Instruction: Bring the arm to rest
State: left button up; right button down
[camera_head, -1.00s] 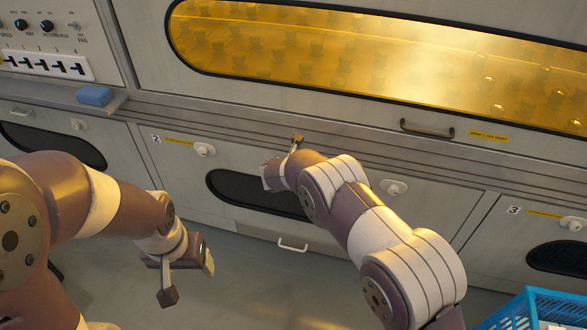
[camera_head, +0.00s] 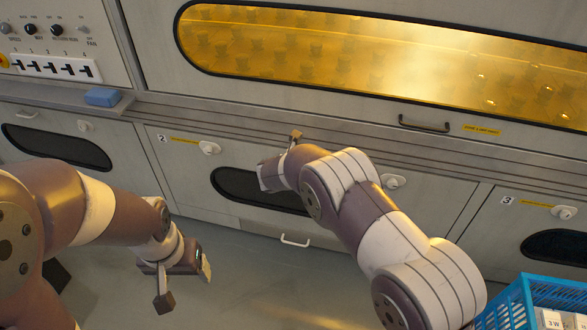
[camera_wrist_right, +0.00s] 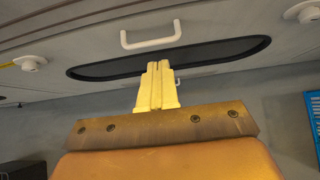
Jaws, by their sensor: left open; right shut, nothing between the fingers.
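My left gripper (camera_head: 184,284) hangs low at the left in the head view, its two fingers apart with nothing between them. It is over the grey floor, in front of the cabinet. My right arm (camera_head: 345,190) reaches up from the lower right toward the cabinet. Its gripper (camera_head: 278,160) is in front of the compartment 2 door and partly hidden by the wrist. In the right wrist view the right gripper's fingers (camera_wrist_right: 158,88) are together and empty, below a white door handle (camera_wrist_right: 151,37) and the dark oval window (camera_wrist_right: 215,55).
The grey cabinet has an amber window (camera_head: 350,55) and a dark bar handle (camera_head: 424,124). A blue block (camera_head: 102,97) lies on the ledge at left. A blue crate (camera_head: 545,290) holding boxes stands at the lower right. Floor between the arms is clear.

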jog(key=v, duration=0.4)
jog(key=shift+w+r+p, duration=0.2)
jog(key=shift+r+p, duration=0.2)
jog(key=shift+r, duration=0.1)
